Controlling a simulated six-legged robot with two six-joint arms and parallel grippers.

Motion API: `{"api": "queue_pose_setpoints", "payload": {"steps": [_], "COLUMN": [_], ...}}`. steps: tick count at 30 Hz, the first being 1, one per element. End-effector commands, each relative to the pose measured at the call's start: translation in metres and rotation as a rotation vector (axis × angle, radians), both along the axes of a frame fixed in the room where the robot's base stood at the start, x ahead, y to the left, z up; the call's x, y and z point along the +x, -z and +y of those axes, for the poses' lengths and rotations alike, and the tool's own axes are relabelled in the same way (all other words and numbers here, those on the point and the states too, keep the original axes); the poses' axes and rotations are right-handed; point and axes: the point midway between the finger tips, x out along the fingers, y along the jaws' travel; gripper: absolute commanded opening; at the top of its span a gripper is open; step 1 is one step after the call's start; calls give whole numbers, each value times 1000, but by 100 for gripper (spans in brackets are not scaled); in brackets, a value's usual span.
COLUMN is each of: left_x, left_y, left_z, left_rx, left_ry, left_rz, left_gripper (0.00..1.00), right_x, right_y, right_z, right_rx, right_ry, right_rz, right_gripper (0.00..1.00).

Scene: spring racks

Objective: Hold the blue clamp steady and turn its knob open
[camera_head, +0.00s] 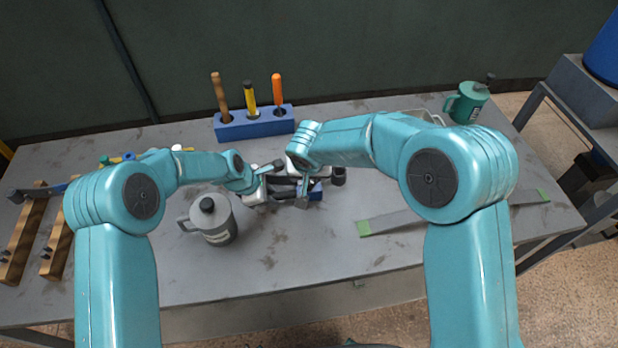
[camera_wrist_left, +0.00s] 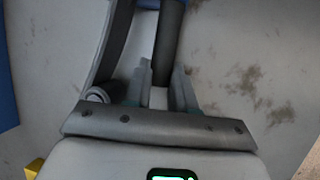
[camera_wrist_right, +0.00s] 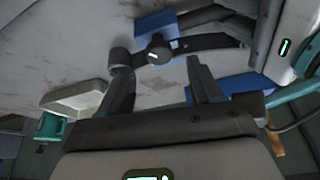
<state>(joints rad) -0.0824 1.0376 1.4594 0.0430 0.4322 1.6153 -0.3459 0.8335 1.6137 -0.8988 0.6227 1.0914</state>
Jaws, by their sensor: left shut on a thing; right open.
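The clamp has dark bars and a blue block (camera_head: 314,192); it is near the middle of the table in the head view, partly hidden by my grippers. My left gripper (camera_head: 268,182) is shut on a dark bar (camera_wrist_left: 166,45) of the clamp, shown in the left wrist view. My right gripper (camera_wrist_right: 163,85) is open. In the right wrist view, a dark round knob (camera_wrist_right: 158,48) lies just beyond the gap between its fingers, with a dark cylinder (camera_wrist_right: 120,57) beside the left finger. I cannot tell whether either finger touches the clamp.
A grey canister (camera_head: 212,222) stands left of the clamp, close to my left arm. A blue block with upright tools (camera_head: 255,127) stands behind. A green canister (camera_head: 466,102) is at the back right. A grey strip with green ends (camera_head: 390,223) lies right. The front of the table is clear.

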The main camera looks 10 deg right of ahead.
Motion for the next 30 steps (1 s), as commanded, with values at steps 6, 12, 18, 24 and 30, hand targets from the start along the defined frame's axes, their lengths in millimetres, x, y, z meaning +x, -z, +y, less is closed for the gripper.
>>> {"api": "queue_pose_setpoints", "payload": {"steps": [6, 12, 18, 24, 30], "left_x": [1, 1, 1, 1, 1], "left_y": [-1, -1, -1, -1, -1], "left_z": [0, 0, 0, 0, 0], "left_rx": [-1, -1, -1, -1, -1], "left_ry": [-3, -3, -3, -3, -3], "left_rz": [-2, -2, -2, -2, -2], "left_gripper": [0, 0, 0, 0, 0], "right_x": [14, 18, 18, 18, 18], "right_y": [34, 43, 43, 43, 43], "right_z": [-2, -2, -2, -2, -2], "right_rx": [0, 0, 0, 0, 1], "right_ry": [1, 1, 1, 1, -6], "right_rz": [2, 1, 1, 1, 1], "right_gripper": [64, 64, 64, 9, 9]}}
